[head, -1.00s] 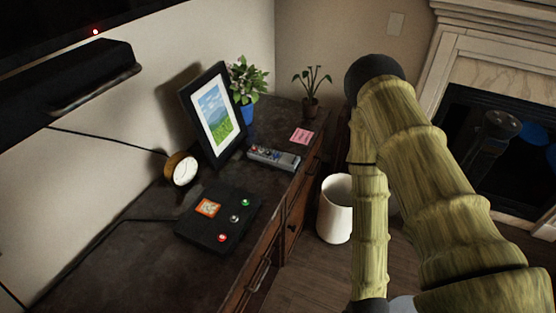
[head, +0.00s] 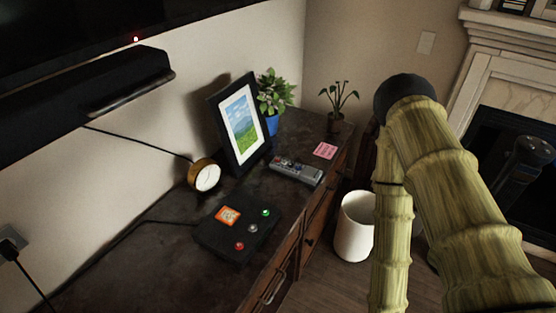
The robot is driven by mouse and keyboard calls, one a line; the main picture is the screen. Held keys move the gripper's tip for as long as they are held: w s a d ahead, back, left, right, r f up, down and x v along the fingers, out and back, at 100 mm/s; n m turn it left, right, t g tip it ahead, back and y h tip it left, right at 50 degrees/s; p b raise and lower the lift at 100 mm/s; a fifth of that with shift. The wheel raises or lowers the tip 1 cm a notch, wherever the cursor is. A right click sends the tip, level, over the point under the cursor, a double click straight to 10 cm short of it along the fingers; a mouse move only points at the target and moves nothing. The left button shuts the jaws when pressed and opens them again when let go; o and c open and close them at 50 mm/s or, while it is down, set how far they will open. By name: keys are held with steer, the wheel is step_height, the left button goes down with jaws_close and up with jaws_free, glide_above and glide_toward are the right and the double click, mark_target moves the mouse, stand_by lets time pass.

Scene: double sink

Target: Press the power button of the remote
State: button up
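The grey remote (head: 297,171) lies flat on the dark cabinet top (head: 160,235), near its front edge. Its long side runs from the picture frame toward the front right. Small buttons show on its upper face, but they are too small for me to tell which is the power button. My bamboo-patterned arm (head: 450,190) rises at the right, apart from the remote and cabinet. I cannot make out my gripper's fingers in this view.
A picture frame (head: 239,125), a potted plant (head: 272,95) and a pink note (head: 325,151) stand or lie around the remote. A black box with coloured buttons (head: 232,240) and a small clock (head: 205,176) are nearer. A white bin (head: 354,228) stands on the floor.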

jaws_close()
stand_by(1.2)
